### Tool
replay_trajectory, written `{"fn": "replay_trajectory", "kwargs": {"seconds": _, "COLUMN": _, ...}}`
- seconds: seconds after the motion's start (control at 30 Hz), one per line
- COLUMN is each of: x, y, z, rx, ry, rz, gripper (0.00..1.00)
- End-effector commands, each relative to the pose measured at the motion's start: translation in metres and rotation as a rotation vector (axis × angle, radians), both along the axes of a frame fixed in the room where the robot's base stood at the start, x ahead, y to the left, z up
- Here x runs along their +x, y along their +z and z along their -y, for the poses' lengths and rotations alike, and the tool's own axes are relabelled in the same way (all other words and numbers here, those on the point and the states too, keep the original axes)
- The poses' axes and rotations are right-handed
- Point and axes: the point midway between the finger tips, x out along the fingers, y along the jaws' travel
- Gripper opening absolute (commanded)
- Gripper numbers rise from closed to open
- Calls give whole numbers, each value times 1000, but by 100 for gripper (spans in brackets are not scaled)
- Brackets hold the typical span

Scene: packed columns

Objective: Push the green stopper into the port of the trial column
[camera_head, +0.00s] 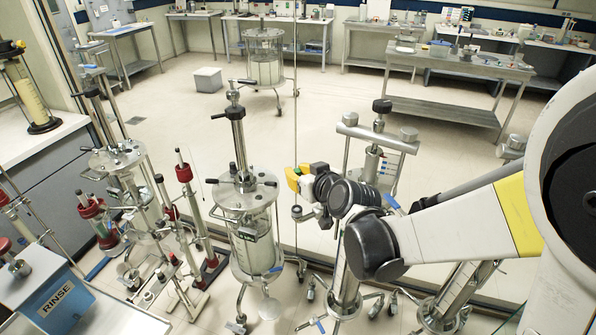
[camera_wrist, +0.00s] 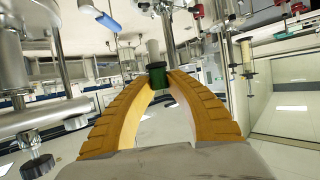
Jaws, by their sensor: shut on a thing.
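My gripper (camera_wrist: 158,88) has two ribbed orange-yellow fingers whose tips close on a dark green stopper (camera_wrist: 157,72). A grey cylindrical part of it, or just behind it, stands above the green. I cannot tell which is the trial column, and no port shows clearly.
A thin vertical rod (camera_head: 295,100) stands just behind my gripper. Red-clamped stands (camera_head: 187,190) and more columns crowd the left. A blue RINSE box (camera_head: 62,295) is at lower left. Open floor (camera_head: 330,85) lies beyond, with benches at the back.

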Motion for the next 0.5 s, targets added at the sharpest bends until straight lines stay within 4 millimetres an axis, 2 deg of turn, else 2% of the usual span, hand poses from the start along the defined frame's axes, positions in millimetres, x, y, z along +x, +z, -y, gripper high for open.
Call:
{"fn": "replay_trajectory", "kwargs": {"seconds": 0.3, "x": -1, "y": -1, "z": 1, "rx": 4, "ry": 9, "rz": -1, "gripper": 0}}
{"fn": "replay_trajectory", "kwargs": {"seconds": 0.5, "x": -1, "y": -14, "z": 1, "rx": 3, "ry": 11, "rz": 0, "gripper": 0}}
